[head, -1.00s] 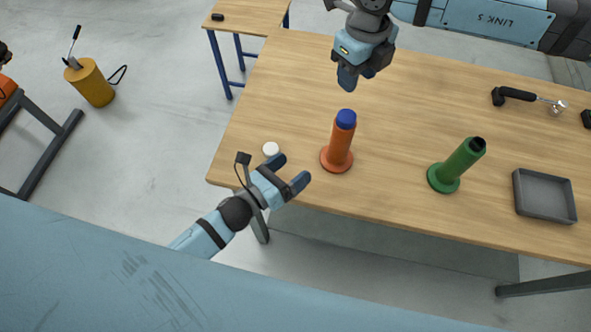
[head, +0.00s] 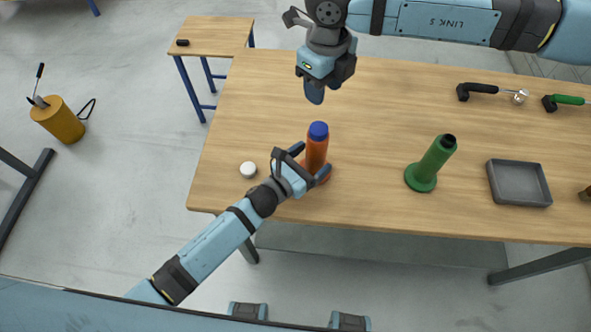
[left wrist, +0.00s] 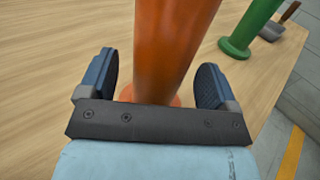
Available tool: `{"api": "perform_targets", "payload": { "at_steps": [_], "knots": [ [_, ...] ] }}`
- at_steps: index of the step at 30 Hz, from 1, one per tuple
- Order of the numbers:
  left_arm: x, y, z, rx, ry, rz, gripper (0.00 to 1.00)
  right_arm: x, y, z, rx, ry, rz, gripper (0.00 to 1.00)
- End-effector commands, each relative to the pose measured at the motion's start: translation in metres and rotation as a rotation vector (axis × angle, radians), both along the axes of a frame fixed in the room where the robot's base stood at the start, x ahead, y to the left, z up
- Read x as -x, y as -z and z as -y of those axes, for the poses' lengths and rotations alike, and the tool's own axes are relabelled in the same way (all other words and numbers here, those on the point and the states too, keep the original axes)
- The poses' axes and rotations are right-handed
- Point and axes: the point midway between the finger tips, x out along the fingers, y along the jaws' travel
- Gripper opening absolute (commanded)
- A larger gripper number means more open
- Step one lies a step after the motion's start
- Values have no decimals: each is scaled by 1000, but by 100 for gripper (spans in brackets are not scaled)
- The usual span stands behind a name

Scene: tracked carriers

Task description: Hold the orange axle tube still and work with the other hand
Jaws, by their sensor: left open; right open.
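The orange axle tube (head: 317,154) stands upright on its flange on the wooden table, with a blue piece (head: 318,130) at its top. My left gripper (head: 310,164) is low at the tube, with its jaws open. In the left wrist view the orange tube (left wrist: 170,50) rises between the two blue fingers, and a gap shows on each side. My right gripper (head: 314,92) is open and empty above the table, behind the tube and pointing down.
A green tube (head: 434,162) on a flange stands to the right, with a grey tray (head: 519,183) beyond it. A white round piece (head: 248,169) lies left of the left gripper. A black-handled tool (head: 485,89) and a green-handled tool (head: 568,100) lie at the back right.

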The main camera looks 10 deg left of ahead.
Motion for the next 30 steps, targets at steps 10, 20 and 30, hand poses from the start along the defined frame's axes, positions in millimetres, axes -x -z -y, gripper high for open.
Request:
{"api": "perform_targets", "payload": {
  "at_steps": [10,20,30],
  "knots": [
    [-16,0,13,0,-1,-1,84,0,0,0,0,0,0,43],
    [-16,0,13,0,-1,-1,52,0,0,0,0,0,0,43],
    [-16,0,13,0,-1,-1,0,0,0,0,0,0,0,43]
  ]
}}
